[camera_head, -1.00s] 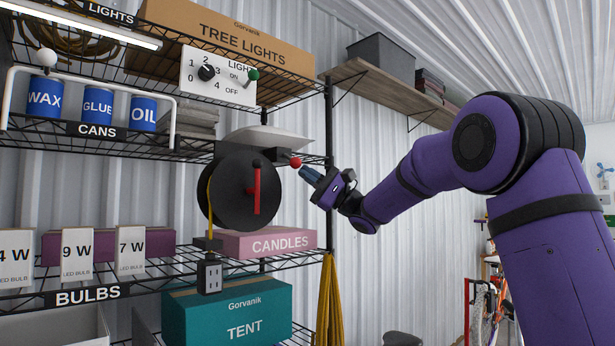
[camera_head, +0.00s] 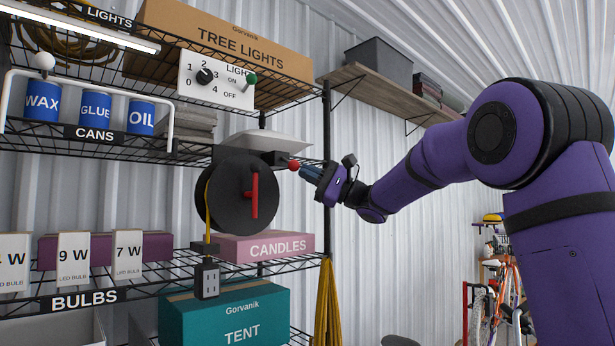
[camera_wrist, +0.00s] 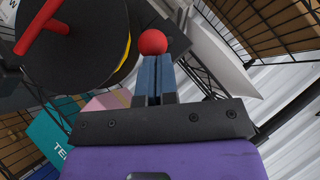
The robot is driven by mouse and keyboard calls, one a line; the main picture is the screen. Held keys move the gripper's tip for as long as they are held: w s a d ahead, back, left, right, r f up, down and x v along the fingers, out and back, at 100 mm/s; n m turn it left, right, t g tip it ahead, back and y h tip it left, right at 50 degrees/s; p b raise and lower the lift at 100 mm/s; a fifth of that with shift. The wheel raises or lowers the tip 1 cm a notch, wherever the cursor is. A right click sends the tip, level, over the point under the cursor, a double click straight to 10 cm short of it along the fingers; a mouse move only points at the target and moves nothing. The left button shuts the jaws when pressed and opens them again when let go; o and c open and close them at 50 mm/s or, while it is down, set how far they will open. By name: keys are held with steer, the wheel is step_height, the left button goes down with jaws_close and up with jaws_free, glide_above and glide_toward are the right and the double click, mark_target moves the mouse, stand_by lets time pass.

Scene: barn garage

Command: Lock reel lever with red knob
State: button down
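The black cable reel (camera_head: 222,205) with a red crank handle (camera_head: 255,195) hangs at the shelf's right end. The lever's red knob (camera_head: 294,165) sticks out to the right at the reel's upper right. My gripper (camera_head: 305,170) is just right of the knob, with its blue fingers pointing left at it. In the wrist view, the red knob (camera_wrist: 152,42) sits right at the fingertips (camera_wrist: 158,62). The two fingers lie close together and look shut, with the knob beyond them, not between them. Whether they touch the knob is hard to tell.
A pink CANDLES box (camera_head: 262,247) and a teal TENT box (camera_head: 225,315) sit below the reel. A switch panel (camera_head: 216,80) is above it. A black shelf post (camera_head: 327,160) stands behind my gripper. Free room lies in front of the white wall at right.

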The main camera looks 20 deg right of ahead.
steer(key=shift+s+d+r+m+g+h, duration=0.15)
steer(key=shift+r+m+g+h, duration=0.1)
steer(key=shift+r+m+h, duration=0.65)
steer(key=shift+s+a+r+m+g+h, duration=0.1)
steer(key=shift+s+r+m+g+h, duration=0.15)
steer(key=shift+r+m+h, duration=0.65)
steer(key=shift+s+d+r+m+g+h, duration=0.1)
steer(key=shift+r+m+g+h, duration=0.2)
steer(key=shift+r+m+h, duration=0.6)
steer(key=shift+f+h, duration=0.2)
steer(key=shift+h, duration=0.4)
steer(key=shift+w+r, duration=0.1)
steer(key=shift+r, duration=0.25)
